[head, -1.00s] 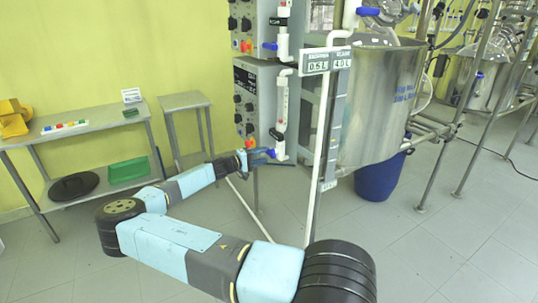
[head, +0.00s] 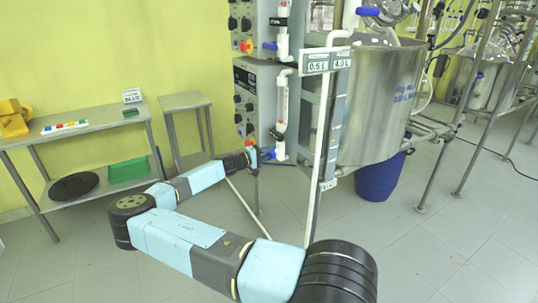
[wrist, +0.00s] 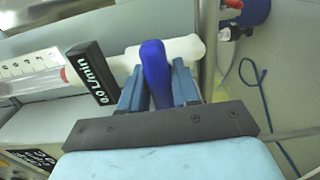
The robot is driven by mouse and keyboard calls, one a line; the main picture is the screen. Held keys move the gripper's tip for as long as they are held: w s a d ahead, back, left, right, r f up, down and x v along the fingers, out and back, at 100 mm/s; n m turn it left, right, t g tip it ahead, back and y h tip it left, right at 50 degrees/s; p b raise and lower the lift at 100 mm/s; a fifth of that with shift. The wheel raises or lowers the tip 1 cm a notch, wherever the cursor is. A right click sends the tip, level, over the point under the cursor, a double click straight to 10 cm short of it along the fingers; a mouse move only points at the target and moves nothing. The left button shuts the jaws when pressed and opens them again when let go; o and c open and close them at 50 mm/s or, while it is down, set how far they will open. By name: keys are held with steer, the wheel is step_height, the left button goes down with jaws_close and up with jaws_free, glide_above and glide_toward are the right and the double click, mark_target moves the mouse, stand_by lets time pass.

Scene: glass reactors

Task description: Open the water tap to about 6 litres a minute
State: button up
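The water tap's blue handle (wrist: 155,74) stands between the two fingers of my gripper (wrist: 158,82) in the wrist view. The fingers are apart, one on each side of the handle, with only narrow gaps showing; contact is hard to judge. The handle is on a white pipe (wrist: 188,48), beside a clear flow tube (wrist: 38,75). A black flow display (wrist: 91,73) beside it reads 0.0 L/min. In the head view my gripper (head: 258,157) is at the low blue handle of the white pipe (head: 279,148), in front of the grey control box; the fingers are small there.
The grey control box (head: 245,101) is just behind the pipe. A white post with a sign (head: 326,61) stands close on the right, before the steel tank (head: 376,110) and blue drum (head: 381,178). A shelf table (head: 95,126) is at left.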

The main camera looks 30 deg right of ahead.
steer(key=shift+f, duration=0.1)
steer(key=shift+c, duration=1.4)
steer(key=shift+a, duration=0.15)
steer(key=shift+c, duration=0.4)
steer(key=shift+f+n, duration=0.1)
steer(key=shift+n, duration=0.3)
steer(key=n, duration=0.4)
steer(key=shift+n, duration=0.3)
steer(key=n, duration=0.6)
steer(key=shift+s+n, duration=0.1)
steer(key=shift+n, duration=0.2)
steer(key=o, duration=0.9)
